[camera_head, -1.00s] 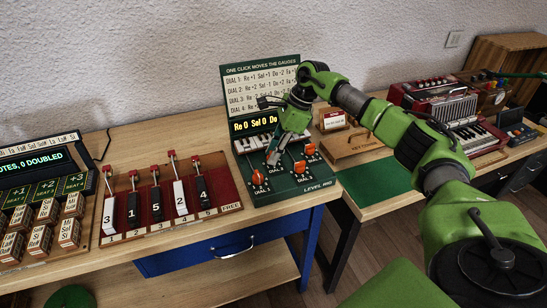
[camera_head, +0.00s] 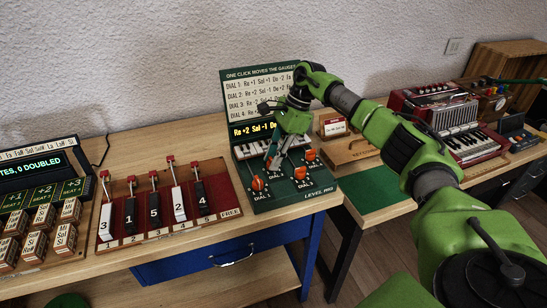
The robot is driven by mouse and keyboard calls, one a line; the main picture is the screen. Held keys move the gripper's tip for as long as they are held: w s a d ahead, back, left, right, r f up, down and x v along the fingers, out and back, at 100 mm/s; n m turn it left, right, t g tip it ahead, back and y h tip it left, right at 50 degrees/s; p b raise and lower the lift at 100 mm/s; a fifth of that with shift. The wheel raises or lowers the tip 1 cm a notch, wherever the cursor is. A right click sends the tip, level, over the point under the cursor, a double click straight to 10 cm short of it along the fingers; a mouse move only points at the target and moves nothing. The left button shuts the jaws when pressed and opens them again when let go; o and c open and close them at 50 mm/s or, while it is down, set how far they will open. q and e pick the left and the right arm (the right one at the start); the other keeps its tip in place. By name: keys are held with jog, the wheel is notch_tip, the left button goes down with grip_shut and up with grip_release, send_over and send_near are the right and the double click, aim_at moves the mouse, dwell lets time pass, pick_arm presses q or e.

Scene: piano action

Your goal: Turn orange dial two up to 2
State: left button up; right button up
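The green dial box (camera_head: 322,192) stands on the wooden table and bears orange dials. One orange dial (camera_head: 258,184) is at the front left, one (camera_head: 300,172) at the middle right and one (camera_head: 310,155) at the back right. My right gripper (camera_head: 274,163) points down over the back left dial position, between these dials, and hides what is under it. I cannot tell whether its fingers are closed on a dial. The yellow display (camera_head: 252,130) reads Re +2, Sol -1, with the rest partly covered by my arm. My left gripper is out of view.
An upright instruction panel (camera_head: 238,92) stands behind the dials. A red rack of numbered levers (camera_head: 232,213) is close on the left. A wooden box (camera_head: 350,150) and a red accordion (camera_head: 435,103) are to the right, partly behind my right arm.

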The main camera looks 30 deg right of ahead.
jog(key=o, duration=0.4)
jog(key=shift+o, duration=0.2)
